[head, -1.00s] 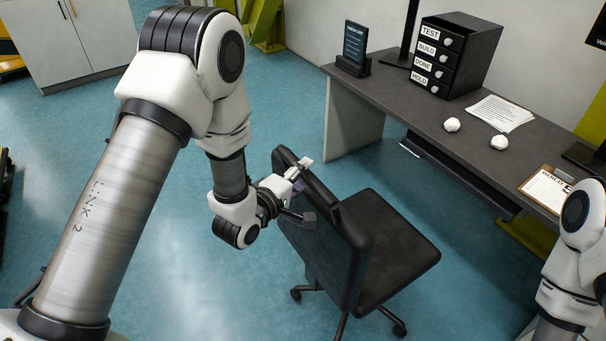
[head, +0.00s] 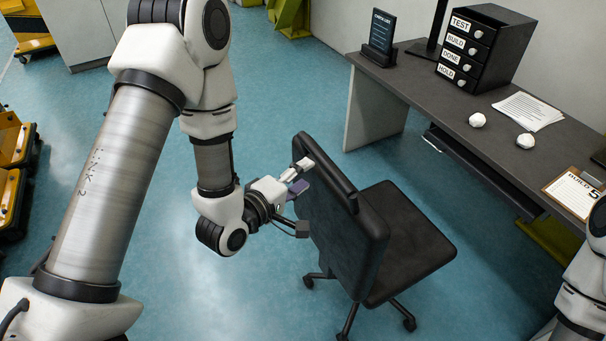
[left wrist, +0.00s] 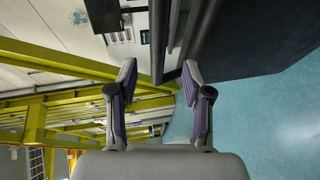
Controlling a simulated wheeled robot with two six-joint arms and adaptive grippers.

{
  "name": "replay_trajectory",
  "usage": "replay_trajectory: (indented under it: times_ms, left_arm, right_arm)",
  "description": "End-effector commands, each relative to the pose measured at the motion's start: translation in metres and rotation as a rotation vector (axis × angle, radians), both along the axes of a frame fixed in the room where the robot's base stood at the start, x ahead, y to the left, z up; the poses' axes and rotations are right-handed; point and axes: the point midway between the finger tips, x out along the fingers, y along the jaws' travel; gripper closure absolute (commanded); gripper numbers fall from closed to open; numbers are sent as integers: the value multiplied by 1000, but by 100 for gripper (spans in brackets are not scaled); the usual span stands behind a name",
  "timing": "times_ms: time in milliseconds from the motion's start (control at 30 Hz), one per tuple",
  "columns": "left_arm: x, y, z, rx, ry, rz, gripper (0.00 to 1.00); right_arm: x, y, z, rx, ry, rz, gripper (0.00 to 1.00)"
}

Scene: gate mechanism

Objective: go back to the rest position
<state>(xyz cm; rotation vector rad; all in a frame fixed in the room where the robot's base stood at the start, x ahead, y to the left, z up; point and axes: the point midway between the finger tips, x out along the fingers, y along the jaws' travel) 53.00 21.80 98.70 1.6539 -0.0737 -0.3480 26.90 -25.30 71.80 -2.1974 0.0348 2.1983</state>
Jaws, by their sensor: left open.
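My left gripper (head: 301,196) is open, beside the backrest of the black office chair (head: 415,235) in the head view. Its fingers overlap the left edge of the backrest in the picture; I cannot tell whether they touch it. In the left wrist view the two fingers of the left gripper (left wrist: 160,80) are spread apart with nothing held between them. Dark surfaces, probably the chair, lie beyond the fingertips there. My right arm shows only at the right edge of the head view, and its gripper is out of view.
A grey desk (head: 425,92) at the right holds a black drawer unit (head: 500,50), a sign (head: 381,35), paper sheets (head: 528,110), white crumpled balls (head: 477,120) and a clipboard (head: 573,192). Yellow-and-black carts (head: 15,150) stand at the left. Blue floor between is open.

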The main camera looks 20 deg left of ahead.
Motion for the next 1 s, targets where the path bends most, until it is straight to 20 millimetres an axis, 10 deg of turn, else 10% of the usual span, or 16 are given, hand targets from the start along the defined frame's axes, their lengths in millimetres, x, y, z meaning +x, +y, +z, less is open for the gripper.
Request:
replay_trajectory:
  times_ms: [533, 733, 900, 1000]
  left_arm:
    - [-7, -2, -19, 3, 42, -5, 50]
    - [-68, -3, -142, 166, 369, -40, 50]
    - [-176, 17, -248, 681, 784, -343, 50]
    - [-227, 30, -267, 930, 936, -644, 50]
  right_arm:
    - [0, 0, 0, 0, 0, 0, 60]
    - [0, 0, 0, 0, 0, 0, 60]
    - [0, 0, 0, 0, 0, 0, 60]
    - [0, 0, 0, 0, 0, 0, 60]
